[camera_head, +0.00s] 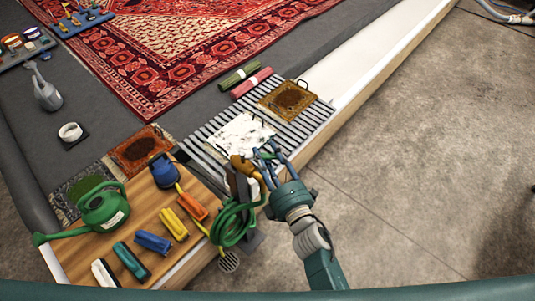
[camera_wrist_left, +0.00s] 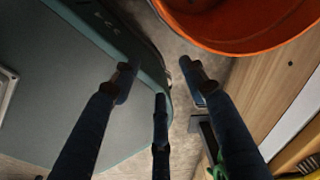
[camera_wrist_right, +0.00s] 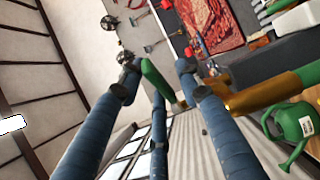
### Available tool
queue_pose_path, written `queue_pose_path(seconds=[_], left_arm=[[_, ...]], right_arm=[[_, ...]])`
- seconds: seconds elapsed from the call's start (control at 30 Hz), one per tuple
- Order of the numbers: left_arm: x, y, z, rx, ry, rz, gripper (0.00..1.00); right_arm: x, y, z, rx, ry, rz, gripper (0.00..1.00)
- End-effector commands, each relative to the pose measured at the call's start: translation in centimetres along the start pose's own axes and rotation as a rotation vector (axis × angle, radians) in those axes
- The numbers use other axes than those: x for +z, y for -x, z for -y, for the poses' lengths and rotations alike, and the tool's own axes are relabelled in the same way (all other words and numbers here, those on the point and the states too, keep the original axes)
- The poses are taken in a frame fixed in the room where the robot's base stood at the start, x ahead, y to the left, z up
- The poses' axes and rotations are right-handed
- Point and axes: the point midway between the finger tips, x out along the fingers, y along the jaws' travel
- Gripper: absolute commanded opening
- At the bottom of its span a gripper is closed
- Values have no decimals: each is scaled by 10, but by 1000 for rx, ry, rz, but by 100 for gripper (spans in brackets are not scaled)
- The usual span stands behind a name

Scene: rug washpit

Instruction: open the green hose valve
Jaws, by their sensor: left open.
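The green hose valve has a brass body (camera_head: 243,166) on a post at the right edge of the wooden bench, with a coiled green hose (camera_head: 232,222) below it. In the right wrist view its brass body (camera_wrist_right: 265,93) comes in from the right, and its green lever (camera_wrist_right: 158,82) reaches between my fingers. My right gripper (camera_head: 268,154) is open beside the valve, its fingers spread around the lever; I cannot tell whether they touch it. My left gripper (camera_wrist_left: 157,70) is open and empty, seen only in its wrist view.
The wooden bench (camera_head: 148,205) holds a green watering can (camera_head: 104,210), a blue jug (camera_head: 163,170) and several coloured brushes. A slatted grate (camera_head: 313,118) lies beyond. An orange tub (camera_wrist_left: 240,25) is near my left gripper. The concrete floor at right is clear.

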Motion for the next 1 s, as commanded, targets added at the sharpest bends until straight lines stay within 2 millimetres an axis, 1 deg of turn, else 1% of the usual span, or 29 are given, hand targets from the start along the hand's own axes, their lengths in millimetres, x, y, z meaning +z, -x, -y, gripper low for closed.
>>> queue_pose_path(seconds=[0.2, 0.33, 0.47, 0.6, 0.8, 0.9, 1.0], left_arm=[[-1, 0, -3, 4, 0, -2, 44], [-2, 0, -4, 4, 0, -3, 44], [-2, 0, -3, 4, 0, -4, 44], [-3, 0, -3, 4, -1, -4, 44], [-3, 0, -3, 3, -1, -4, 44], [-3, 0, -3, 3, -1, -4, 44], [-3, 0, -3, 3, -1, -4, 44]], right_arm=[[0, 0, -2, 4, -1, 0, 34], [0, 9, -1, 2, -1, 1, 34], [0, 31, 0, 0, -2, 1, 34], [0, 63, 0, -2, -2, 1, 34], [0, 100, 0, 0, -1, 1, 34], [0, 112, 0, 1, 0, 0, 34], [0, 118, -1, 2, 0, 0, 34]])
